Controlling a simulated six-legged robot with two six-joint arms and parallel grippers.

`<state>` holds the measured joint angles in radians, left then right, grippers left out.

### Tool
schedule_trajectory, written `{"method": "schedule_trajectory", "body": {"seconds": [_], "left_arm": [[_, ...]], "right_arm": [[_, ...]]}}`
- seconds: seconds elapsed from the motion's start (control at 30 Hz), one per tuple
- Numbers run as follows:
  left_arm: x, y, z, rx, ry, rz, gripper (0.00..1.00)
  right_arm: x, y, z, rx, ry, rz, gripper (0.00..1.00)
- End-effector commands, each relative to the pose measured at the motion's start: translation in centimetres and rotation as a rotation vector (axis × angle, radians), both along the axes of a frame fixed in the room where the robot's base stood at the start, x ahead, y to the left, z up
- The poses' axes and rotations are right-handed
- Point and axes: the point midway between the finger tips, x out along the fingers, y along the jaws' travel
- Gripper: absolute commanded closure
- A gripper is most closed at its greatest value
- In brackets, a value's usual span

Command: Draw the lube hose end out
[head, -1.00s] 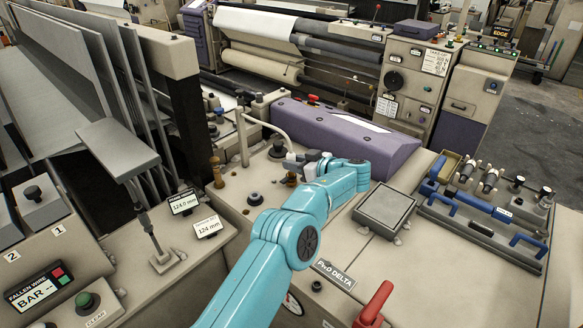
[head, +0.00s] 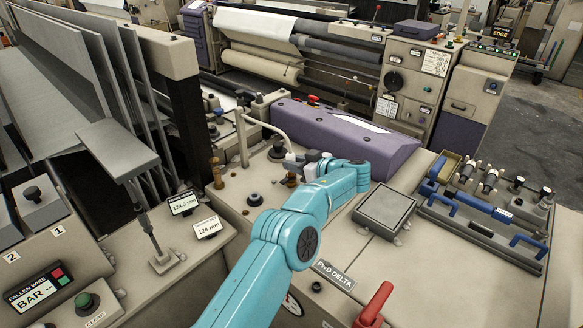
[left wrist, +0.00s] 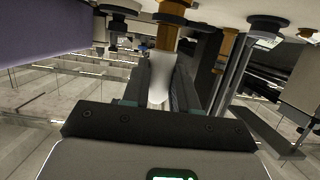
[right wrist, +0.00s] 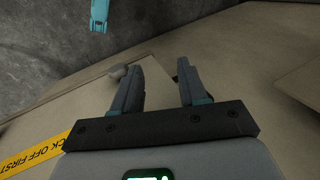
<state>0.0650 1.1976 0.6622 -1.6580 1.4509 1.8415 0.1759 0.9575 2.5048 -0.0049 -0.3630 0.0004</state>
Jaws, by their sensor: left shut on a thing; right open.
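The lube hose (head: 274,129) is a pale tube that arches from an upright post and drops toward my left gripper (head: 294,161). My left gripper is shut on the hose end, and in the left wrist view a whitish, rounded piece (left wrist: 158,84) shows between its fingers. A brass-coloured fitting (left wrist: 168,38) is in line with this piece; whether the hose end is still seated in it I cannot tell. In the head view a brown fitting (head: 291,180) stands just below the jaws. My right gripper (right wrist: 156,85) is open and empty.
A purple cover (head: 350,140) lies behind the left gripper. A grey square block (head: 385,207) and a blue-handled tool rack (head: 485,210) are to the right. Brown and black knobs (head: 216,172) stand to the left. A red lever (head: 375,303) is at the front.

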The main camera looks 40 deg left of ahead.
Motion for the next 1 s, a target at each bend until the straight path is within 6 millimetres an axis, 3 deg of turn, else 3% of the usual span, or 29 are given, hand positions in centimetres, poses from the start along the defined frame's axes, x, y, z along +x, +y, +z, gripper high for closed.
{"method": "schedule_trajectory", "body": {"seconds": [0.8,1.0], "left_arm": [[0.0,0.0,0.5,0.001,-0.001,0.0,1.0],[0.0,0.0,1.8,0.001,-0.004,0.001,1.0]], "right_arm": [[0.0,0.0,-0.2,0.0,0.0,0.0,0.57],[0.0,0.0,-0.3,0.0,0.0,0.0,0.57]]}}
